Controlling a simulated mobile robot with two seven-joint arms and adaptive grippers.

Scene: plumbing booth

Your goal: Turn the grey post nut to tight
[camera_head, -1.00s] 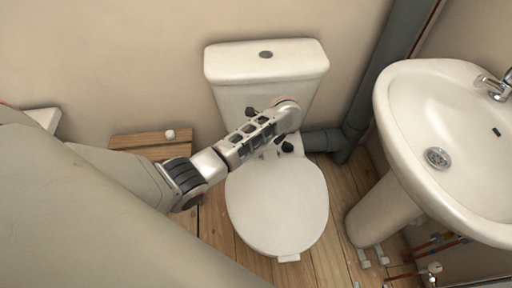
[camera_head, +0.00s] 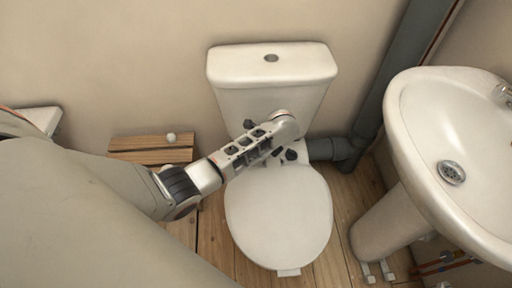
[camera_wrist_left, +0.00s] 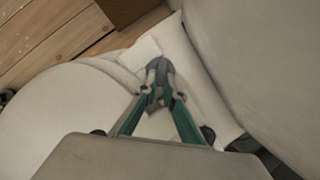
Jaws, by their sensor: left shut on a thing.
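The white toilet shows in the head view, with its closed lid (camera_head: 279,215) and its cistern (camera_head: 272,65) behind. My left gripper (camera_wrist_left: 160,95) reaches to the gap between lid and cistern. In the left wrist view its green fingers close at their tips on a small grey piece (camera_wrist_left: 156,100), which I take as the grey post nut. The fingertips hide most of it, and its angle cannot be read. In the head view my own arm covers this spot, and only dark gripper parts (camera_head: 291,155) show beside the arm. My right gripper is not in view.
A white washbasin (camera_head: 430,130) on a pedestal stands at the right. A grey waste pipe (camera_head: 385,85) runs beside the cistern. A wooden board (camera_head: 135,144) with a small white knob (camera_head: 171,137) lies at the left. The plank floor (camera_head: 345,215) is partly clear.

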